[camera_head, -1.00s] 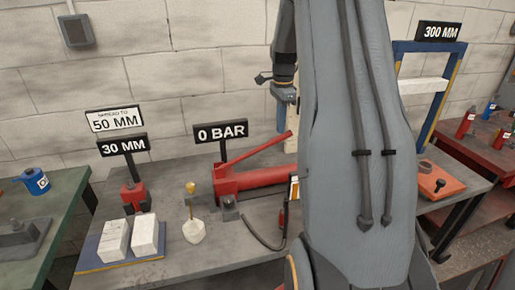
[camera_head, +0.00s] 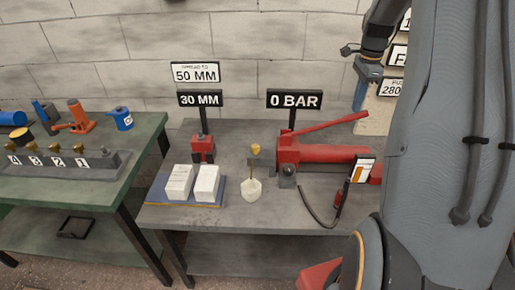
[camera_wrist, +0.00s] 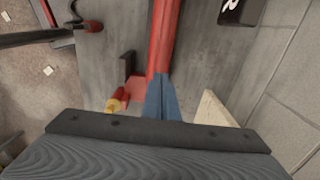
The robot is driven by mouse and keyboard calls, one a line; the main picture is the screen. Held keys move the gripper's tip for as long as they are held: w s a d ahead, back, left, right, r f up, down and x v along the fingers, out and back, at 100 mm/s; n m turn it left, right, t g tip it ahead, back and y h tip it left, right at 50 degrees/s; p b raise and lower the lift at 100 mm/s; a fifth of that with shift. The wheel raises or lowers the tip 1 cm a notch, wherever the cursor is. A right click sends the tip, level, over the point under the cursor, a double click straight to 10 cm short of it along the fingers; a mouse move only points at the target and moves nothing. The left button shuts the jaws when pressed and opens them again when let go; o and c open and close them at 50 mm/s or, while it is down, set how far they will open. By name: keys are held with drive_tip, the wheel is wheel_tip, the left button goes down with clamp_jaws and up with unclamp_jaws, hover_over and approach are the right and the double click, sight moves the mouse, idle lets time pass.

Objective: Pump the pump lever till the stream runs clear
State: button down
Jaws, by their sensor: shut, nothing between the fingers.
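The red pump (camera_head: 325,155) lies on the grey bench under a "0 BAR" sign (camera_head: 294,99). Its red pump lever (camera_head: 322,123) slants up to the right. My gripper (camera_head: 359,102) is shut and empty near the lever's upper end; I cannot tell if they touch. In the wrist view, the shut blue fingers (camera_wrist: 160,92) overlap the red lever (camera_wrist: 163,40). A small white cup (camera_head: 251,190) stands before the pump under a yellow-topped fitting (camera_head: 256,150). A thin brownish line shows above the cup; I cannot tell whether it is a stream.
A red spreader (camera_head: 203,149) and two white blocks (camera_head: 194,182) stand left of the pump, by signs "30 MM" and "50 MM". A dark hose (camera_head: 312,208) curves at the front right. A green table (camera_head: 125,175) stands left. A pale board (camera_head: 378,117) is behind the lever.

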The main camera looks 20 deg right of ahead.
wheel_tip(320, 180, down, 10)
drive_tip(key=b, duration=0.4)
drive_tip(key=shift+f, duration=0.15)
wheel_tip(320, 180, up, 8)
drive_tip(key=p, duration=0.5)
drive_tip(key=shift+f, duration=0.1)
idle(0.5)
drive_tip(key=shift+f+b, duration=1.7)
drive_tip(key=shift+f, duration=2.1)
drive_tip(key=shift+r+p, duration=2.3)
drive_tip(key=shift+r, duration=1.7)
drive_tip(key=shift+f, duration=0.1)
